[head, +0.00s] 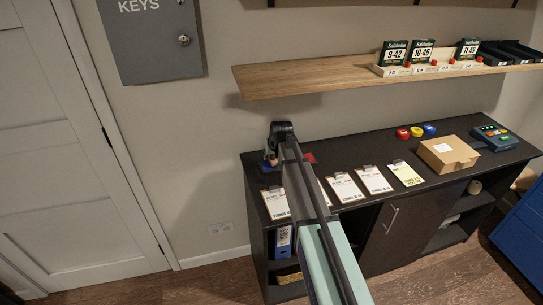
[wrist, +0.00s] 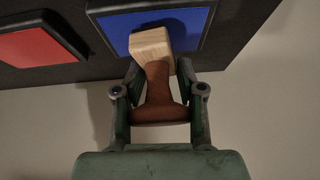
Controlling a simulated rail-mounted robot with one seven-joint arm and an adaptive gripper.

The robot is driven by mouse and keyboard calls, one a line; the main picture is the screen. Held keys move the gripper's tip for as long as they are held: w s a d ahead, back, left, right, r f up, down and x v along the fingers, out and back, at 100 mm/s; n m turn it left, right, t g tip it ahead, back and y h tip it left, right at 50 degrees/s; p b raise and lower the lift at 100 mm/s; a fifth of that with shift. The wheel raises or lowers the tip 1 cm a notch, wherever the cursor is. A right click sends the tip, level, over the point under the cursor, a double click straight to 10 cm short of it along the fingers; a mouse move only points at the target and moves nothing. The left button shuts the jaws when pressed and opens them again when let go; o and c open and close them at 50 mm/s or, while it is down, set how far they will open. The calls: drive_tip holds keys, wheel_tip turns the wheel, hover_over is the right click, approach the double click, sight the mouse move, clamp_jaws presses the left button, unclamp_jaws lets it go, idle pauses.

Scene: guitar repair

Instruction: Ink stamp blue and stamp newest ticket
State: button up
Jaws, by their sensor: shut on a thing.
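My gripper (wrist: 158,82) is shut on the brown handle of the stamp (wrist: 158,72). The stamp's pale wooden block points away from my gripper, over the lower edge of the blue ink pad (wrist: 190,22). I cannot tell whether the block touches the pad. In the head view my gripper (head: 270,154) is at the left end of the dark bench, above the blue pad (head: 267,168). My arm partly hides another.
A red ink pad (wrist: 38,48) lies beside the blue one. A cardboard box (head: 447,154), small coloured tubs (head: 416,131) and a card terminal (head: 494,137) stand at the bench's right. A wooden shelf (head: 300,83) with string packs overhangs the back.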

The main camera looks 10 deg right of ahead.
drive_tip(key=shift+f+b, duration=0.35)
drive_tip(key=shift+f, duration=0.2)
idle(0.9)
drive_tip(key=shift+r, duration=0.1)
drive_tip(key=shift+r+p, duration=1.45)
drive_tip(key=shift+r, duration=2)
